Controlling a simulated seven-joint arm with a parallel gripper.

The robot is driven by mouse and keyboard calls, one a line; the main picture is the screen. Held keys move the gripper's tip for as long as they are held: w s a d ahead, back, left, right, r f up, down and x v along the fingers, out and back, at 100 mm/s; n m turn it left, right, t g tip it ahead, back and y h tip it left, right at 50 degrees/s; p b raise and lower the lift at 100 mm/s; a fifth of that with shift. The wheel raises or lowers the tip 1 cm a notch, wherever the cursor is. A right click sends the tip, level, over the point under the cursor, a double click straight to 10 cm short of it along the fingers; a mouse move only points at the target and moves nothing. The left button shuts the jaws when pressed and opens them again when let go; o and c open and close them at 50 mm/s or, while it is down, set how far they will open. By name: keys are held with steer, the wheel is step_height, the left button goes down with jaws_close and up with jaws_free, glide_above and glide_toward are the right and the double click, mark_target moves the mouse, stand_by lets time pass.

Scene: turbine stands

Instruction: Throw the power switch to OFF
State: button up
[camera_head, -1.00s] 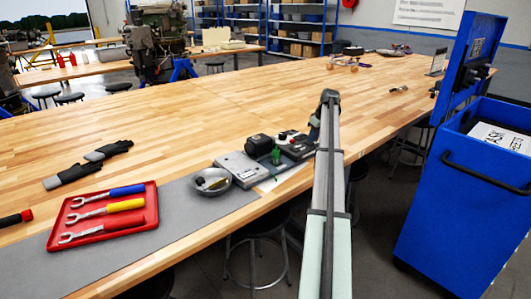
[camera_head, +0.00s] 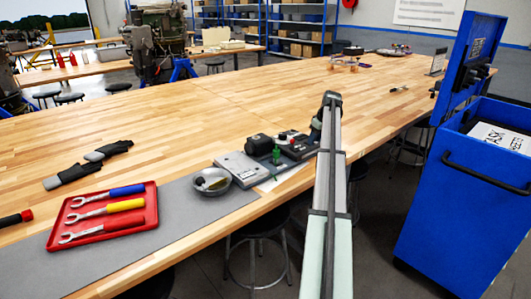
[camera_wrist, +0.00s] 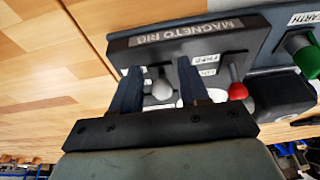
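The dark rig panel (camera_wrist: 200,40) marked "MAGNETO RIG" fills the middle of the wrist view. On it stand a lever with a grey ball knob (camera_wrist: 162,89) and a lever with a red knob (camera_wrist: 237,90). Small white labels sit beside them; I cannot read them clearly enough to tell which is the power switch. My gripper (camera_wrist: 158,66) is open, with one finger on each side of the grey knob and gaps visible. The red knob is just right of the right finger. In the head view the rig (camera_head: 292,146) lies at the bench's front edge, partly behind my arm.
A green terminal (camera_wrist: 302,48) labelled "EARTH" is right of the panel. On the bench (camera_head: 190,120) are a metal bowl (camera_head: 212,181), a red tray (camera_head: 60,236) of wrenches and gloves (camera_head: 75,174). A blue cabinet (camera_head: 440,215) stands at right. The bench behind the rig is clear.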

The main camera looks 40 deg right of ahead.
mark_target(315, 146)
steer(key=shift+o, duration=1.3)
steer(key=shift+r, duration=0.2)
step_height(315, 146, up, 7)
steer(key=shift+f, duration=0.15)
stand_by(0.4)
